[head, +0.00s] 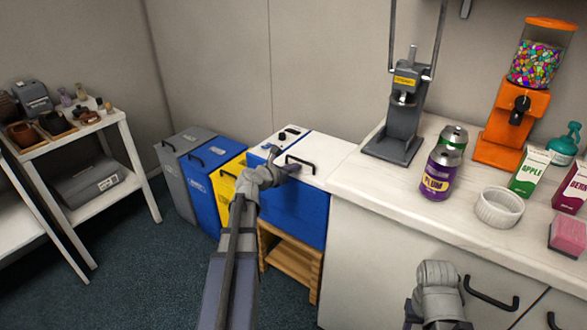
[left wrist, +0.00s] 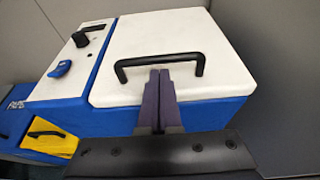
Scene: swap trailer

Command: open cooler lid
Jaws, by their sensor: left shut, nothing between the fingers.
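The cooler has a blue body (head: 300,213) and a white lid (head: 326,153) with a black bar handle (head: 300,163). The lid (left wrist: 205,40) lies flat and closed on the body in the left wrist view. My left gripper (head: 290,168) is at the handle, its purple fingers together and empty. In the left wrist view the fingertips (left wrist: 159,72) reach the middle of the handle bar (left wrist: 135,63); I cannot tell whether they touch it or sit beneath it. Part of my right arm shows low in the head view, but its fingers do not.
Yellow (head: 226,187), blue (head: 199,188) and grey (head: 176,178) bins stand left of the cooler. A white counter (head: 390,191) on the right holds a plum can (head: 437,178) and a grey press (head: 396,135). A wooden stand (head: 292,268) supports the cooler. A wall is behind.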

